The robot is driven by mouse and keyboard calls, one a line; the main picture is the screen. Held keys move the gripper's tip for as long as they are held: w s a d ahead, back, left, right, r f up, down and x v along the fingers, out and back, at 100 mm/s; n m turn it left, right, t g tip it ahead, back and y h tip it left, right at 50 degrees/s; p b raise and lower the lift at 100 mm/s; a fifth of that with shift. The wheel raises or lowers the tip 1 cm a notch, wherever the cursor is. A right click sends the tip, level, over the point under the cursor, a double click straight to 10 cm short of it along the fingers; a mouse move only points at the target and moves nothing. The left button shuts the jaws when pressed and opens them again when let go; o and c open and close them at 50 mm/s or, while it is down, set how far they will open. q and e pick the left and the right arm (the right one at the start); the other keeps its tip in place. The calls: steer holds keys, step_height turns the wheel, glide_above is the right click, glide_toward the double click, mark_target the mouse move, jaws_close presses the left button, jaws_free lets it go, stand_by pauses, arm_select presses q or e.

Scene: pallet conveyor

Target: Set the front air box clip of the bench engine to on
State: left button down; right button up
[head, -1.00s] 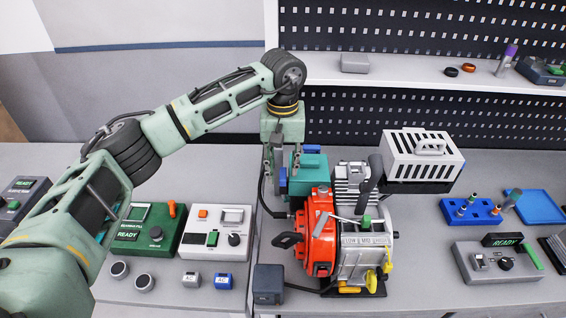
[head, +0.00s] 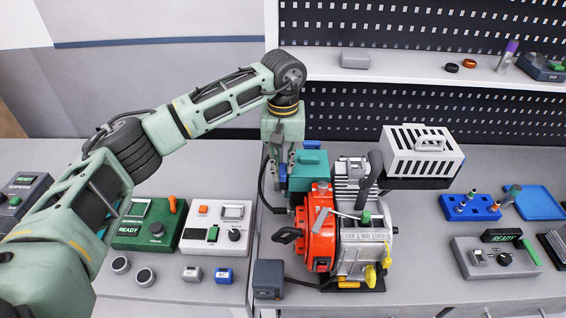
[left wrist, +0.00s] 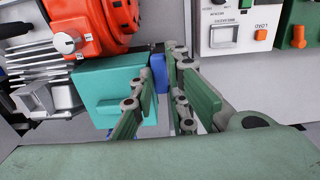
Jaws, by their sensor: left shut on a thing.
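The bench engine (head: 345,225) stands on the bench with a red housing and a grey finned block. Its teal air box (head: 309,171) is at the back left of the engine and shows large in the left wrist view (left wrist: 108,92). One blue clip (left wrist: 158,74) is at the box's edge, between my left fingertips. Another blue clip (head: 312,145) is at the box's far side. My left gripper (head: 279,172) points down beside the box, shut on the nearer blue clip, its fingers partly hidden in the head view. My right gripper is not in view.
A white instrument box (head: 216,228) and a green one (head: 150,225) stand left of the engine. A dark grey block (head: 269,279) is in front, with a cable to the engine. A blue holder (head: 470,208) and a grey unit (head: 495,258) stand to the right.

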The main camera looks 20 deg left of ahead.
arm_select(q)
steer(key=shift+d+f+n+b, duration=0.15)
steer(key=shift+n+b, duration=0.75)
steer(key=shift+b, duration=0.1)
steer(key=shift+w+d+n+b, duration=0.15)
steer(key=shift+n+b, duration=0.9)
steer(key=shift+n, duration=0.15)
steer(key=n+b, duration=0.1)
steer(key=n, duration=0.2)
steer(key=n+b, duration=0.1)
steer(key=n, duration=0.2)
steer(key=w+n+b, duration=0.1)
steer(key=n, duration=0.2)
steer(key=shift+d+r+b, duration=0.2)
steer(key=shift+d+b, duration=0.15)
steer(key=shift+b, duration=0.05)
steer(key=n, duration=0.3)
steer(key=shift+w+n+b, duration=0.3)
steer(key=shift+w, duration=0.05)
steer(key=shift+r+n, duration=0.1)
steer(key=shift+n, duration=0.4)
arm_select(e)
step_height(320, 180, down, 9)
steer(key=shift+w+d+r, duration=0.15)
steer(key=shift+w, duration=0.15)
arm_select(q)
steer(key=shift+w, duration=0.1)
steer(key=c, duration=1.7)
jaws_free()
